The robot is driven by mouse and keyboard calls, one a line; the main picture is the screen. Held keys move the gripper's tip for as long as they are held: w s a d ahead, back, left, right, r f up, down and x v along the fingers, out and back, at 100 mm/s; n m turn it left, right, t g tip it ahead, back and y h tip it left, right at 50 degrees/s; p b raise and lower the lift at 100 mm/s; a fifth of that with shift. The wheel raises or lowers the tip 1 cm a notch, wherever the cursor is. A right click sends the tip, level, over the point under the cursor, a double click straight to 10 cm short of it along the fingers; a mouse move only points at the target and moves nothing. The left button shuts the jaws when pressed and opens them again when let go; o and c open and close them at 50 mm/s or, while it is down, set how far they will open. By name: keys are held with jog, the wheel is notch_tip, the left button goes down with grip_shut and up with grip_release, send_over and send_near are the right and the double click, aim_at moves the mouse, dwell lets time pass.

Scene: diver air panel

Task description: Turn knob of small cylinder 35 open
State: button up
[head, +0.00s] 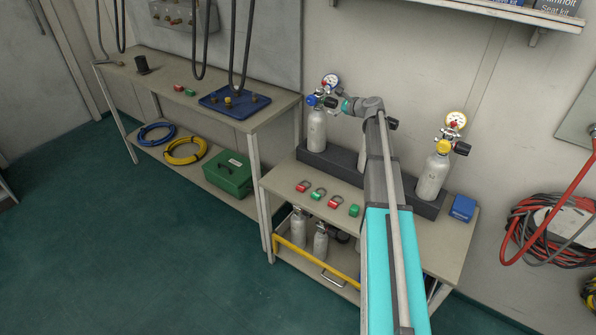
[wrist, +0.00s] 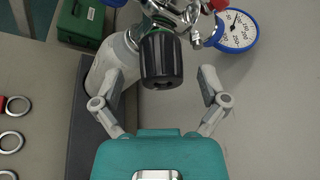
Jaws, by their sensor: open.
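A grey-white small cylinder (head: 317,131) stands upright at the left end of a dark rack. Its valve carries a blue-rimmed gauge (head: 330,82). No number is legible on it. In the wrist view, its ribbed black knob (wrist: 162,62) faces me, with the cylinder body (wrist: 104,76) behind and left and the gauge (wrist: 236,31) to the right. My gripper (wrist: 160,78) is open, one finger on each side of the knob, with visible gaps. In the head view, my gripper (head: 340,104) is small at the valve and its fingers are hard to make out.
A cylinder with a yellow valve part (head: 432,177) stands at the rack's right; my arm mostly hides another between. Ringed red and green tags (head: 319,193) lie in front of the rack (head: 345,170). A blue box (head: 462,208) lies at right. Dark hoses (head: 238,50) hang left.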

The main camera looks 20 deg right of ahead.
aim_at(335, 103)
jog(key=p+v, duration=0.1)
jog(key=v, duration=0.4)
jog(key=shift+r+p, duration=0.25)
jog(key=shift+p, duration=0.1)
notch_tip(335, 103, up, 8)
jog(key=p, duration=0.8)
jog(key=s+a+f+n+g+b, duration=0.4)
jog(key=s+a+f+n+b, duration=0.2)
jog(key=a+f, duration=0.5)
jog(key=s+a+f+n+g+b, duration=0.4)
jog(key=s+a+f+n+b, duration=0.3)
jog(key=s+a+f, duration=0.2)
jog(key=shift+s+a+f+n, duration=0.35)
jog(key=shift+a+f+n, duration=0.05)
jog(key=shift+a+f, duration=0.85)
